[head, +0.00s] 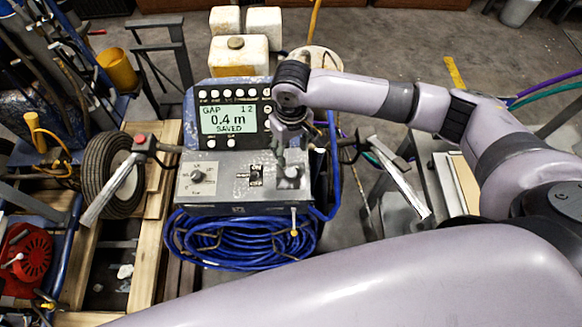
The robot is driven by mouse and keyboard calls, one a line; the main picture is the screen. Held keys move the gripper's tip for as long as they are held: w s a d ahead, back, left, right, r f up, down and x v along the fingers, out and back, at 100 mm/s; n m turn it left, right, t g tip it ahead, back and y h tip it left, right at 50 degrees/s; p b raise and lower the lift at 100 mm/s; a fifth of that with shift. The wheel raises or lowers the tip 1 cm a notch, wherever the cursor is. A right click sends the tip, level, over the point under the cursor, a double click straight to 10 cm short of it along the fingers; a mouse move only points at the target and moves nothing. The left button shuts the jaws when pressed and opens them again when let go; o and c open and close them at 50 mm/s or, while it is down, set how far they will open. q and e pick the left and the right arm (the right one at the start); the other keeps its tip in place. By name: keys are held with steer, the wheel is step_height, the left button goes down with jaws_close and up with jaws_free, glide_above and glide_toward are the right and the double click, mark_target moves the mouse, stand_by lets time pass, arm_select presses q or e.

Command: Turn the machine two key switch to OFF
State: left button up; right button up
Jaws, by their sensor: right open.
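The line striper's control box (225,198) stands in the middle, with a dial (204,171) at left and a black switch (256,176) in the centre. A small round fitting (291,172) at the right of the panel looks like the key switch; its position cannot be read. My right arm reaches in from the right, and my right gripper (280,150) points down just over this fitting. It is open; whether its fingers touch the fitting cannot be told. My left gripper is not in view.
A display (228,120) above the panel reads "GAP 0.4 m SAVED". Handlebars stick out on both sides, with a grip (140,142) at left. A coiled blue hose (240,240) hangs below the box. A wheel (105,175) and a red engine part (27,256) are at left.

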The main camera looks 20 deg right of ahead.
mark_target(291, 172)
step_height(291, 172, down, 11)
steer(key=shift+f+p, duration=0.15)
steer(key=shift+p, duration=0.3)
steer(key=shift+c, duration=0.4)
jaws_close()
